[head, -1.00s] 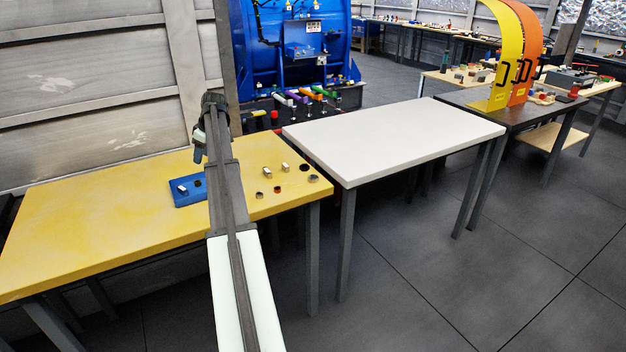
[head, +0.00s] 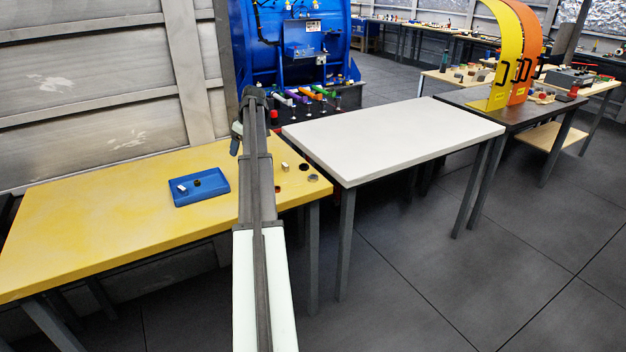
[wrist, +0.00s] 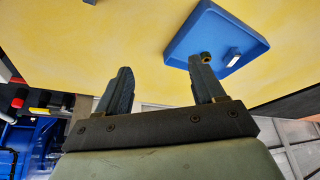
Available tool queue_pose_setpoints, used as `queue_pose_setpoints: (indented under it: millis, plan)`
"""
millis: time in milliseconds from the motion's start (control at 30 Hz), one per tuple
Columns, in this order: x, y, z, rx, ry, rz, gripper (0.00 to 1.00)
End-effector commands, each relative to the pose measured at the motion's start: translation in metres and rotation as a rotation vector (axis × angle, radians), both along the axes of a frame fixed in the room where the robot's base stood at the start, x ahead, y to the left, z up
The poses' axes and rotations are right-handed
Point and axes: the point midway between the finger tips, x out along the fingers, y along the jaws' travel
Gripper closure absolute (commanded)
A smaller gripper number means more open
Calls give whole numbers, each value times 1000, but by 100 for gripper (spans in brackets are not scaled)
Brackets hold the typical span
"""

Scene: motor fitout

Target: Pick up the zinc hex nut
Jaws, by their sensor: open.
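My gripper (wrist: 160,64) is open and empty in the wrist view, its two dark fingers spread above the yellow table. In the head view my arm reaches over the table, and the fingertips cannot be made out. A grey ring-like piece (head: 313,178), perhaps the zinc hex nut, lies near the table's right edge in the head view, right of my arm. I cannot tell its finish for certain. The blue tray (head: 222,186) also shows in the wrist view (wrist: 179,50), beyond the right finger. It holds a dark round nut-like piece (wrist: 206,57) and a pale block (wrist: 233,57).
On the yellow table (head: 90,215), a small silver block (head: 284,166), a dark piece (head: 303,167) and a reddish-brown piece (head: 277,188) lie right of my arm. A bare white table (head: 390,140) stands to the right. The yellow table's left part is clear.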

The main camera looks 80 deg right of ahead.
Motion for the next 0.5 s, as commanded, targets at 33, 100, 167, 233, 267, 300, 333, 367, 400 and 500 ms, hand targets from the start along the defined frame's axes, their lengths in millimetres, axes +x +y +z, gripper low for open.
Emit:
queue_pose_setpoints:
  millis: [33,100,167,233,267,300,333,367,400,500]
  plan:
    - [-22,-15,2,-2,-1,-29,31]
    - [-46,-30,5,-6,4,-60,31]
    - [-65,-41,6,-10,10,-83,31]
    - [-86,-52,8,-14,20,-109,31]
    - [-94,-56,8,-14,25,-118,31]
    - [-106,-62,9,-16,33,-132,31]
    - [-114,-66,9,-16,40,-142,31]
    - [-123,-70,10,-16,47,-150,31]
    - [-134,-74,11,-14,57,-167,31]
    - [-163,-86,12,-2,88,-223,31]
